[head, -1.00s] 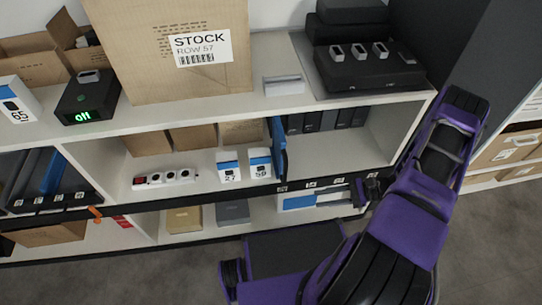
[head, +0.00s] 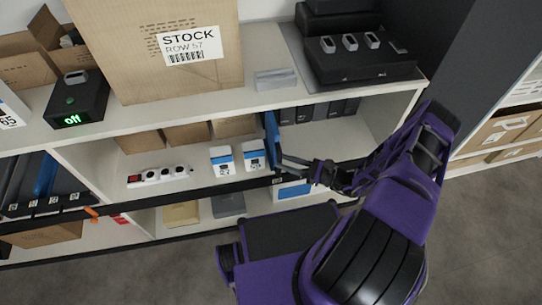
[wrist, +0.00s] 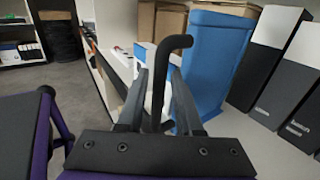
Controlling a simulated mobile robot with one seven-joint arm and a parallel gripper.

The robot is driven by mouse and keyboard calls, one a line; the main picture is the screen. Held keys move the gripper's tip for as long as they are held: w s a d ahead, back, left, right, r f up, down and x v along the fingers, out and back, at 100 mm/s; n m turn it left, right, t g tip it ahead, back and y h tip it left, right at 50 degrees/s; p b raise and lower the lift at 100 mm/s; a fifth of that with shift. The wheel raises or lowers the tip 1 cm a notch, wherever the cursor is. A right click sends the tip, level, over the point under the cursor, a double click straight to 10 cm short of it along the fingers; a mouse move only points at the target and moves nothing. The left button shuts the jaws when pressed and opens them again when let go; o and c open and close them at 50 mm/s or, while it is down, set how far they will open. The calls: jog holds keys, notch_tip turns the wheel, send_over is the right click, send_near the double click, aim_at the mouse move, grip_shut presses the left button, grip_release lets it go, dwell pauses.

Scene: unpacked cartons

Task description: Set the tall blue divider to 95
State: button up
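The tall blue divider (head: 271,138) stands upright on the middle shelf, right of two white-and-blue boxes and left of a row of dark binders. It fills the upper middle of the wrist view (wrist: 215,62). My gripper (head: 286,162) is at the front of that shelf, just right of the divider's lower front edge. In the wrist view my gripper's two grey fingers (wrist: 158,78) are apart, with a black hooked rod (wrist: 160,90) between them. The rod's top overlaps the divider in that view; I cannot tell whether they touch. No 95 mark is readable.
The white-and-blue boxes (head: 221,160) sit close left of the divider, with a power strip (head: 160,176) farther left. Dark binders (head: 321,112) stand to the right. The shelf above (head: 205,106) is overhead. Some bare shelf lies right of the divider.

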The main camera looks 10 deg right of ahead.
jog(key=shift+x, duration=2.75)
grip_shut()
